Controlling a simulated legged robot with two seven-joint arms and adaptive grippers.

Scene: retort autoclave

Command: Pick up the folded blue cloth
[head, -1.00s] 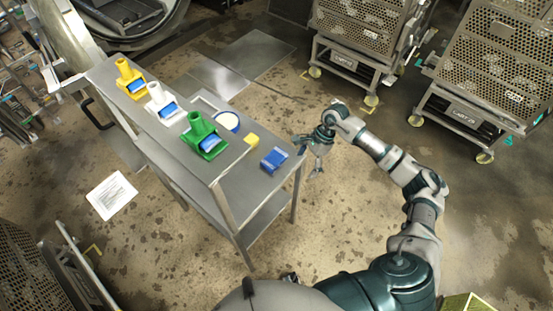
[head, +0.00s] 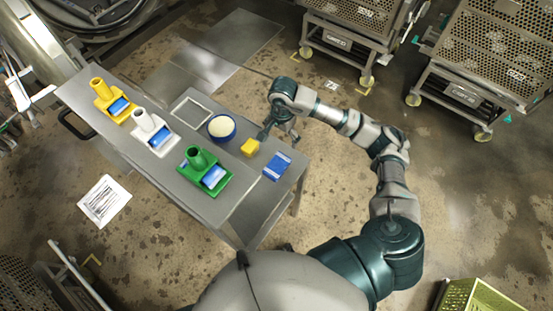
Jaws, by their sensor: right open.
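The folded blue cloth (head: 278,166) lies flat on the grey metal table (head: 234,194), near its right end. It is a small blue rectangle with a paler stripe. My right gripper (head: 278,138) is open and empty, above the table's far right edge. It is just beyond the cloth, close to the yellow block, and appears apart from both. Its fingers point down. My left gripper is not in the picture.
Green (head: 205,174), white (head: 155,132) and yellow (head: 110,100) devices line the table. A green crate (head: 476,297) is at bottom right. Wheeled perforated carts (head: 495,60) stand behind.

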